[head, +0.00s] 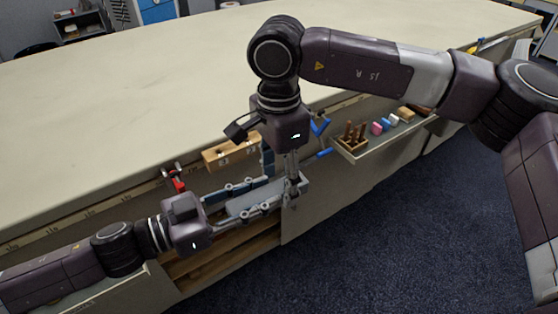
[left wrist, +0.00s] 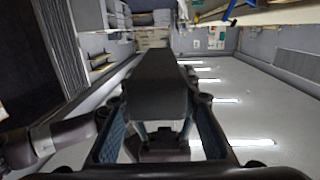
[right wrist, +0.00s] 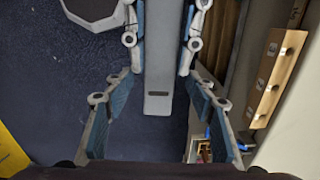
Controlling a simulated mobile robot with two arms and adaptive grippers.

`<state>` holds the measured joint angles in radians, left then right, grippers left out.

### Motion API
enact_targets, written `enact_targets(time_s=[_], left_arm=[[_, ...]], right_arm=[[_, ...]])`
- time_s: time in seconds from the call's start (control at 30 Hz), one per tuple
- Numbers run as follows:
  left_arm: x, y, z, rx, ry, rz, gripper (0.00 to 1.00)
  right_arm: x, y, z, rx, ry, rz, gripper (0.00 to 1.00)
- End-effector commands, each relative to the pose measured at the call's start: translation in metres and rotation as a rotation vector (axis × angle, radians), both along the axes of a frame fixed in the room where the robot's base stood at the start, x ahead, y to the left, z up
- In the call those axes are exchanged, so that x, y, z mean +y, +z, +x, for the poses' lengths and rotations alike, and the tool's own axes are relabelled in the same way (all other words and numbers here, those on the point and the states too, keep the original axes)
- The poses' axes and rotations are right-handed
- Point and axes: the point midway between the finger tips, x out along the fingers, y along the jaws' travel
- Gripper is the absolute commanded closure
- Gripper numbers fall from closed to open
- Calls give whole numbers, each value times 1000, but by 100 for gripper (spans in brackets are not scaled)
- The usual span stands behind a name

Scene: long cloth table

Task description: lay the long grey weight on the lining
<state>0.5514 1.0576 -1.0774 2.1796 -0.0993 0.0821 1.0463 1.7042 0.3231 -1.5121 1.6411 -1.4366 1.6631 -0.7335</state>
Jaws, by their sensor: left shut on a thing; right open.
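The long grey weight (head: 255,198) is a plain grey bar, held in front of the table's side. My left gripper (head: 270,194) is shut on it, with its fingers along both sides. In the left wrist view the weight (left wrist: 157,85) reaches out lengthwise beyond the fingers. My right gripper (head: 281,183) is open and points down at the weight's far end. In the right wrist view that end of the weight (right wrist: 159,90) lies between its spread fingers (right wrist: 158,125), apart from both pads. I cannot make out the lining.
A wooden block with labelled places (head: 232,152) is at the table's edge, near a red clamp (head: 175,177). A side shelf (head: 385,136) holds a peg block (head: 352,138) and several small blocks. An open wooden compartment (head: 225,258) lies below my left gripper. The tabletop (head: 130,110) is largely clear.

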Motion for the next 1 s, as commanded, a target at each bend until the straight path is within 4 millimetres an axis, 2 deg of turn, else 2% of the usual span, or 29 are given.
enact_targets(time_s=[0.2,0.47,0.93,1.0], left_arm=[[-1,3,0,-5,-3,-4,100],[-1,3,0,-5,-3,-4,100],[-1,3,0,-4,-3,-5,100],[-1,3,0,-4,-3,-5,100]], right_arm=[[0,-15,0,0,0,0,49],[0,-16,0,0,0,1,49],[1,-16,-1,1,2,2,99],[1,-16,-1,1,3,3,100]])
